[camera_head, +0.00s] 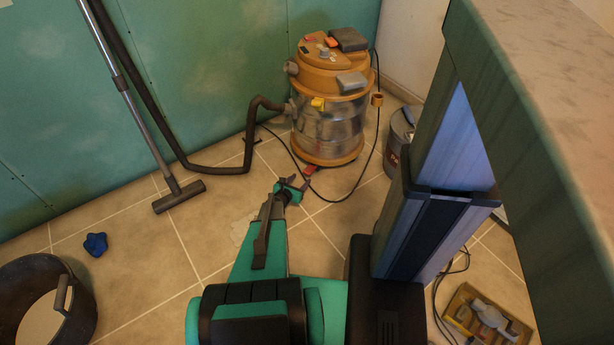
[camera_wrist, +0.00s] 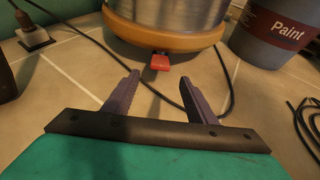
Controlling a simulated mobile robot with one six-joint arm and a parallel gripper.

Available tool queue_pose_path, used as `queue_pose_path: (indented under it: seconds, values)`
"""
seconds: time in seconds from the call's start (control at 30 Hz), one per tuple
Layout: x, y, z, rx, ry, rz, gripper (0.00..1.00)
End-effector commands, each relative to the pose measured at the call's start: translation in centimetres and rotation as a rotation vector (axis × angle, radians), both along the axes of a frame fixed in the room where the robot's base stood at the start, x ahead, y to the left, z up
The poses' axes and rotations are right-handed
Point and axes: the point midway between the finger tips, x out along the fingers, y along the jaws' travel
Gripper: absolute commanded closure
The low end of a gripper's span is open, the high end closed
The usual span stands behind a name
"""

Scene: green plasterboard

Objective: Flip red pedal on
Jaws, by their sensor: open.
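The red pedal (camera_head: 310,170) sticks out at the foot of the orange and silver vacuum (camera_head: 329,128), low against the floor. In the wrist view the red pedal (camera_wrist: 160,62) shows below the vacuum's orange base rim (camera_wrist: 166,40). My gripper (camera_head: 293,184) is just in front of the pedal in the head view. In the wrist view my gripper (camera_wrist: 161,78) has its two purple-grey fingers apart, with nothing between them. The pedal lies beyond the fingertips, roughly centred between them, and no contact shows.
A black cable (camera_wrist: 88,45) runs over the tiles around the vacuum. A paint bucket (camera_wrist: 272,32) stands right of it. A hose (camera_head: 215,170) and floor nozzle (camera_head: 178,197) lie left.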

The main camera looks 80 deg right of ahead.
Motion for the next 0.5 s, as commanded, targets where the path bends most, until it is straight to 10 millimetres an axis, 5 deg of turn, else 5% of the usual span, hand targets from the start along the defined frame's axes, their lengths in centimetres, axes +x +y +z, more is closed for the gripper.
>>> queue_pose_path:
  seconds: [0.5]
  values:
    - [-1.5,-5.3,-2.4,-0.001,-0.001,0.0,0.48]
